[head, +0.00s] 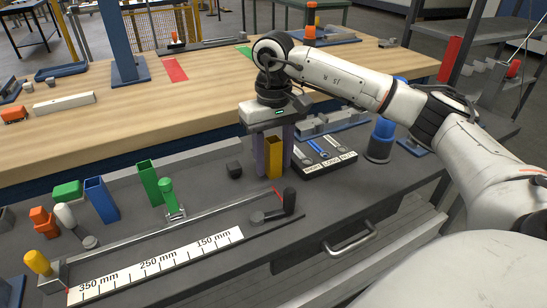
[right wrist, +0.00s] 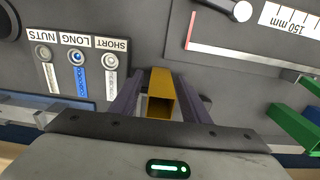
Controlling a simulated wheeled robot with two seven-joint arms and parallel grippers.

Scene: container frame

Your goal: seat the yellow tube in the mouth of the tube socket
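The yellow tube (head: 274,157) is a hollow, square-sided piece standing upright on or just above the grey bench, left of the label tray. My right gripper (head: 274,172) points down with one finger on each side of the tube, and appears shut on it. In the right wrist view the tube's open top (right wrist: 160,107) shows between the two fingers (right wrist: 160,92). The tube's lower end is partly hidden by the fingers, and I cannot tell what is under it. I cannot single out the tube socket with certainty. My left gripper is not in view.
A blue tube (head: 101,199) and a green tube (head: 150,183) stand to the left. A measuring rail with a scale (head: 160,265) lies in front.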

